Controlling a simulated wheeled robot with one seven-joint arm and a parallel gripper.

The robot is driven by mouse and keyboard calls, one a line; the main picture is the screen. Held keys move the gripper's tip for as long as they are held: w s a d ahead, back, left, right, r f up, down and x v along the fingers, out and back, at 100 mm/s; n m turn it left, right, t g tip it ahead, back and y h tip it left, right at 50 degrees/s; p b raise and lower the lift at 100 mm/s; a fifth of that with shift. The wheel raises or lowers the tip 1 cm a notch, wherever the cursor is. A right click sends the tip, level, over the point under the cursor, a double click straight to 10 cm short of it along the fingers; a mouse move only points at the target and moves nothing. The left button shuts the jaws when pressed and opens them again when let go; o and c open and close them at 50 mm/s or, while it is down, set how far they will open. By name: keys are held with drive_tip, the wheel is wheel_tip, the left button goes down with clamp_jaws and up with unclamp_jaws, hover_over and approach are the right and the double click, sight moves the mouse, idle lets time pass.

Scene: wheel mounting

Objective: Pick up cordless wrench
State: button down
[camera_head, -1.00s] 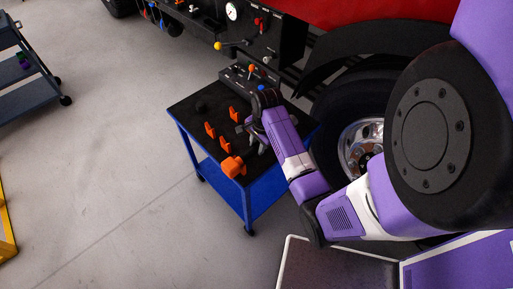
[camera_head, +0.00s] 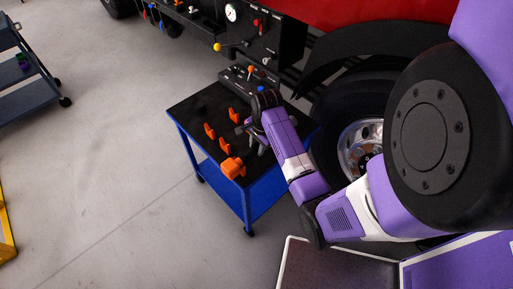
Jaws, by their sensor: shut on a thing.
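The cordless wrench (camera_head: 232,167) appears to be the larger orange tool near the front edge of the blue cart's black top (camera_head: 190,112). Its far part is hard to make out beside my arm. My gripper (camera_head: 246,133) is low over the cart top, just behind the orange body, and shut on the wrench. The fingertips and the exact grip are small and partly hidden by my wrist. I cannot tell whether the wrench is clear of the cart top.
Several smaller orange pieces, one an upright holder (camera_head: 210,131), stand on the cart left of my gripper. A red truck with a chrome wheel (camera_head: 359,146) is close on the right. A control panel (camera_head: 235,38) is behind the cart.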

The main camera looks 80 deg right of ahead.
sight(257, 146)
drive_tip(key=shift+r, duration=0.15)
wheel_tip(257, 146, up, 20)
drive_tip(key=p, duration=0.7)
idle(0.4)
